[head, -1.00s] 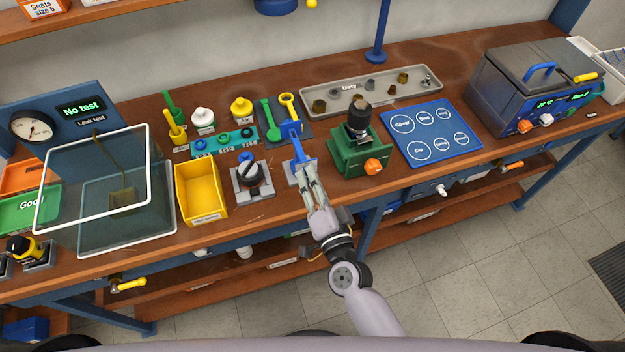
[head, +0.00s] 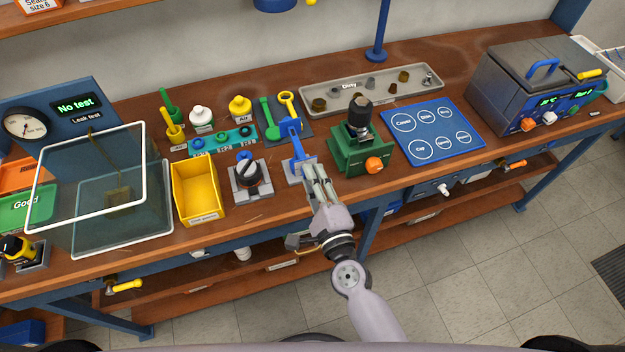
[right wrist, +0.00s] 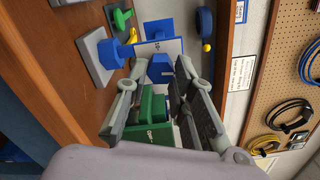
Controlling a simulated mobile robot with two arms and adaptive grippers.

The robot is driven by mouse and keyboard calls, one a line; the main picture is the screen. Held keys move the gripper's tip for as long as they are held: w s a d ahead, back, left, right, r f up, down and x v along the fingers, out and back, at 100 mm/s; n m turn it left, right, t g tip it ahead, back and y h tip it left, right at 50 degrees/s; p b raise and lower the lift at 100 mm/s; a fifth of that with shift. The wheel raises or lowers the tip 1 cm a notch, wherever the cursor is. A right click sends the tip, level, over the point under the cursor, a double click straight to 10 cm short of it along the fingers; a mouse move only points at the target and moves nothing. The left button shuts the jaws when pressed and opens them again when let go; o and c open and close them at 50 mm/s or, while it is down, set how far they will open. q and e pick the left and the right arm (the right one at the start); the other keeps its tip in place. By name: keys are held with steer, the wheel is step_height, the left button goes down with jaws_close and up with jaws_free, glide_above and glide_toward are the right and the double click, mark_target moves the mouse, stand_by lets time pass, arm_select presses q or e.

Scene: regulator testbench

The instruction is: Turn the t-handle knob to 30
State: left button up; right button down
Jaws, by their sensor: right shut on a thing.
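The blue t-handle knob (head: 297,148) stands on a small grey base (head: 292,173) near the front of the bench, left of the green fixture. My right gripper (head: 310,173) reaches it from the front edge and is shut on it. In the right wrist view, a blue part (right wrist: 160,68) sits between the fingers of my right gripper (right wrist: 158,92). The fingers partly hide the handle's lower part and base in the head view. I cannot read the knob's setting. My left gripper is not in view.
A green fixture (head: 345,160) with an orange knob stands close right of my gripper. A grey block with a black dial (head: 246,172) and a yellow bin (head: 197,192) stand to the left. A blue mat (head: 430,150) lies right. A grey tray (head: 330,88) lies behind.

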steer(key=m+b, duration=0.1)
steer(key=m, duration=0.6)
steer(key=shift+f, duration=0.15)
steer(key=m+b, duration=0.1)
steer(key=m, duration=0.3)
steer(key=shift+a+m, duration=0.1)
steer(key=shift+m, duration=1.9)
steer(key=c, duration=1.4)
jaws_free()
steer(key=shift+o, duration=0.2)
